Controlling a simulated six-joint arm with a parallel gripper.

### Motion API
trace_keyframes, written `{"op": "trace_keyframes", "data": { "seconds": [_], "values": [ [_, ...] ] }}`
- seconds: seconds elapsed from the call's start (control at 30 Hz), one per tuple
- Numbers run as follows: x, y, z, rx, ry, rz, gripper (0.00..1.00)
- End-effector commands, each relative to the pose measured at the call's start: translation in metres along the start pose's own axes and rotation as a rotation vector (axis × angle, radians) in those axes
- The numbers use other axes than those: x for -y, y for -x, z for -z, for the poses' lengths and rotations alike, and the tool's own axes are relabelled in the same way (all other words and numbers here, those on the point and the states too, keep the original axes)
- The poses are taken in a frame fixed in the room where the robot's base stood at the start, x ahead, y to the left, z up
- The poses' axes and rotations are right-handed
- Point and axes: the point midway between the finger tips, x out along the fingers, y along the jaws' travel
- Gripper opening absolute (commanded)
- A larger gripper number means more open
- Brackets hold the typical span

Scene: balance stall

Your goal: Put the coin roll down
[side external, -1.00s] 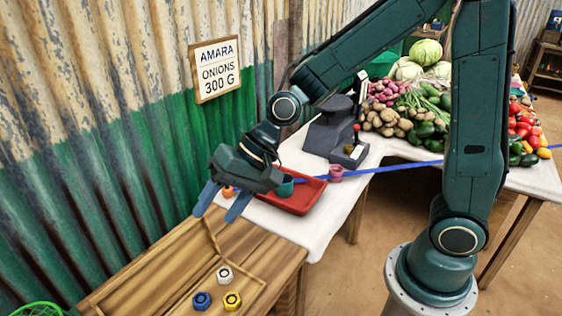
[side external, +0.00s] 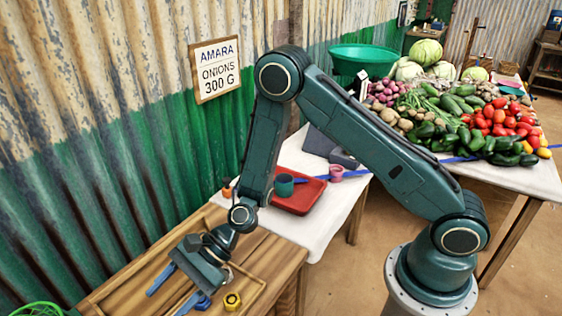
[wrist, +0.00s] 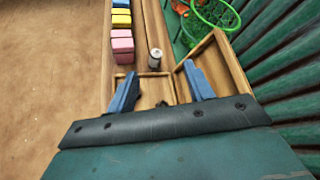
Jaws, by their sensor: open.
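My gripper (side external: 168,303) is low over the wooden bench (side external: 262,250), fingers pointing down and to the left. It also shows in the wrist view (wrist: 160,74), with its two blue fingers spread apart and nothing held between them. A small upright pale cylinder (wrist: 155,58) with a dark lower part stands beyond the fingertips, by the edge of a wooden frame; it may be the coin roll, but I cannot be sure. Nothing in the side view is clearly the coin roll; my gripper hides part of the bench there.
Pink blocks (wrist: 122,45) line the bench edge in the wrist view. A red tray (side external: 300,203) holds a green cup (side external: 284,184). The corrugated wall (side external: 110,150) rises close behind the bench.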

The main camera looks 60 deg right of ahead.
Motion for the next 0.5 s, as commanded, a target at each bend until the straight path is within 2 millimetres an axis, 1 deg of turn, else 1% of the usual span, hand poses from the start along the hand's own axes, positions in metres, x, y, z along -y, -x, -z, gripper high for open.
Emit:
{"op": "trace_keyframes", "data": {
  "seconds": [0.03, 0.2, 0.33, 0.5],
  "values": [
    [-0.006, -0.009, 0.007, 0.012, -0.063, 0.005, 0.52],
    [-0.021, -0.030, 0.027, 0.048, -0.268, 0.041, 0.52],
    [-0.030, -0.041, 0.040, 0.066, -0.391, 0.062, 0.52],
    [-0.036, -0.047, 0.047, 0.079, -0.473, 0.077, 0.52]
  ]
}}
